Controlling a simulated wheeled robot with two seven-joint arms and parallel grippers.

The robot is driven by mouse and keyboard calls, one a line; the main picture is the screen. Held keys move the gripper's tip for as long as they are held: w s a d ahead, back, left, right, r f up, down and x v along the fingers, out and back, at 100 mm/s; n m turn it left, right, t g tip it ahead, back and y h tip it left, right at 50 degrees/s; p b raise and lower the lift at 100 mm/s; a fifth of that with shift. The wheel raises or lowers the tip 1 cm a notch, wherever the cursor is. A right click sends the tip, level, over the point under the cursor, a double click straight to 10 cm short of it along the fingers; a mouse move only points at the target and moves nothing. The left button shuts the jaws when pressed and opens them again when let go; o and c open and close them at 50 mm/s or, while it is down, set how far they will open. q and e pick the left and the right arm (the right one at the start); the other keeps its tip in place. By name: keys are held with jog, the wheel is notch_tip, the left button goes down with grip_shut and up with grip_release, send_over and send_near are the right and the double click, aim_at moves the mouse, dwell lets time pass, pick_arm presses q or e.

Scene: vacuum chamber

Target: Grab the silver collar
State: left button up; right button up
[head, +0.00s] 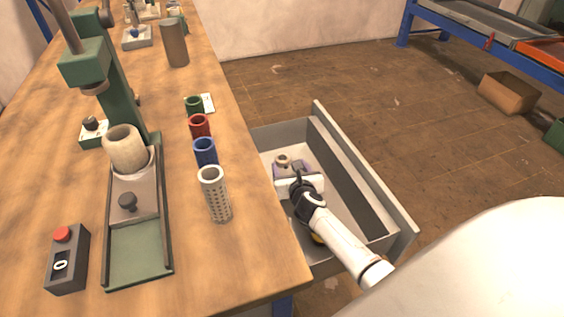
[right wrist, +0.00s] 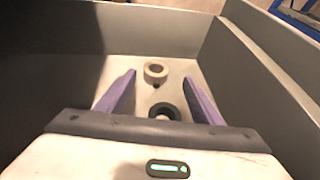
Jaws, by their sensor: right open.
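My right gripper (head: 293,170) reaches down into the open drawer (head: 352,178). Its two purple fingers also show in the right wrist view (right wrist: 157,95), spread wide with nothing held. A pale, thick ring (right wrist: 156,72) lies on the drawer floor just beyond the fingertips; it also shows in the head view (head: 283,160). A dark grey ring (right wrist: 165,111) lies nearer, in the gap between the fingers. Neither ring looks clearly silver, so I cannot tell for certain which is the collar. My left gripper is out of view.
The drawer's grey walls stand close around my right gripper. A yellow item (head: 318,239) lies partly hidden under my arm. On the wooden bench (head: 230,255) stand a perforated metal sleeve (head: 217,195), blue (head: 205,152), red (head: 200,127) and green sleeves (head: 194,104), and a green press (head: 118,85).

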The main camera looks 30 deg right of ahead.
aim_at(283, 158)
jog(key=b+x, duration=0.1)
jog(key=x, duration=0.1)
jog(key=b+x, duration=0.1)
jog(key=x, duration=0.1)
jog(key=b+x, duration=0.1)
jog(key=x, duration=0.1)
jog(key=shift+w+a+f, duration=0.15)
jog(key=shift+w+a, duration=0.1)
jog(key=shift+c, duration=0.9)
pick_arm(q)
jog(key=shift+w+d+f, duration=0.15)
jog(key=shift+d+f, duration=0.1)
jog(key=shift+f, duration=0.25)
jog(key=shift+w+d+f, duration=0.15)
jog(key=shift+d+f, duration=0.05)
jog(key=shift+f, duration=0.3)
pick_arm(e)
jog(key=c, duration=1.1)
jog(key=shift+r, duration=0.2)
jog(key=shift+c, duration=0.2)
